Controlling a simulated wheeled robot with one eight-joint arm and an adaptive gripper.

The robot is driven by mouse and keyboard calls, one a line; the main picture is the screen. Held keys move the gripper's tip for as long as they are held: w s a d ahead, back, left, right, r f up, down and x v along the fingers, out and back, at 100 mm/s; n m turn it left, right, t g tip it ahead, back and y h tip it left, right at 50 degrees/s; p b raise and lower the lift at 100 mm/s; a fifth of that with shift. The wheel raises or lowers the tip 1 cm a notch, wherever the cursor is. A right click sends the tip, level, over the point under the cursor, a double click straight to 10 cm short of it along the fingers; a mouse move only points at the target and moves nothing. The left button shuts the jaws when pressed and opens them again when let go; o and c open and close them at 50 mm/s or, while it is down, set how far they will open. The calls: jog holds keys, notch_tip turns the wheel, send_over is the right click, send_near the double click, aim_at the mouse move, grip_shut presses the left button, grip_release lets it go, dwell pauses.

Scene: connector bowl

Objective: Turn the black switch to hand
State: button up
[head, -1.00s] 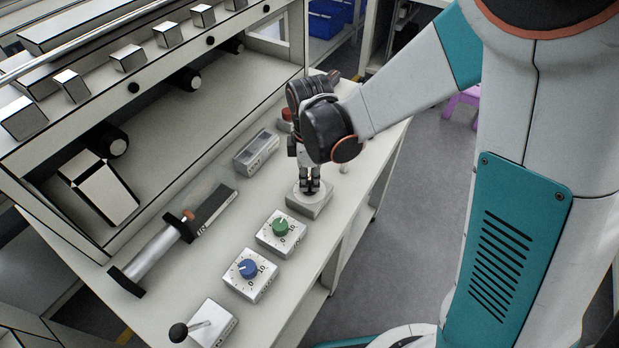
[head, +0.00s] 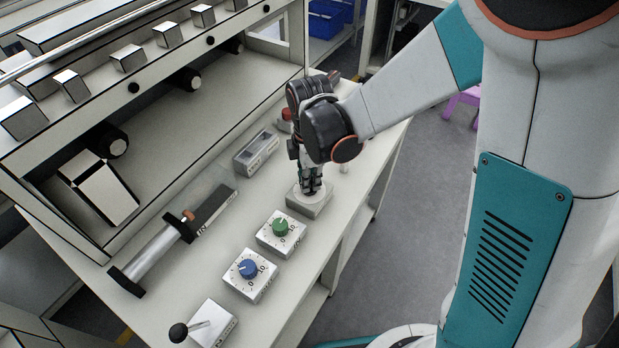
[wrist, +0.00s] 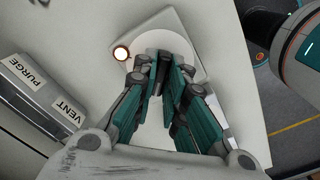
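The black switch (wrist: 166,58) sits on a round white plate on a grey box (head: 316,208), on the bench beyond the green knob. My gripper (head: 312,190) points down over this plate. In the wrist view the two fingers of my gripper (wrist: 167,66) are close together, with the dark switch handle between their tips. The fingers hide most of the switch, so its setting and the labels around it cannot be read. A lit lamp (wrist: 121,53) shows on the box beside the plate.
A green knob box (head: 281,232), a blue knob box (head: 249,275) and a lever box (head: 207,325) line the bench nearer me. A PURGE/VENT unit (wrist: 38,95) and a small grey display box (head: 256,154) stand nearby. The bench edge is to the right.

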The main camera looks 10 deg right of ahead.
jog(key=o, duration=0.4)
jog(key=shift+r, duration=3.75)
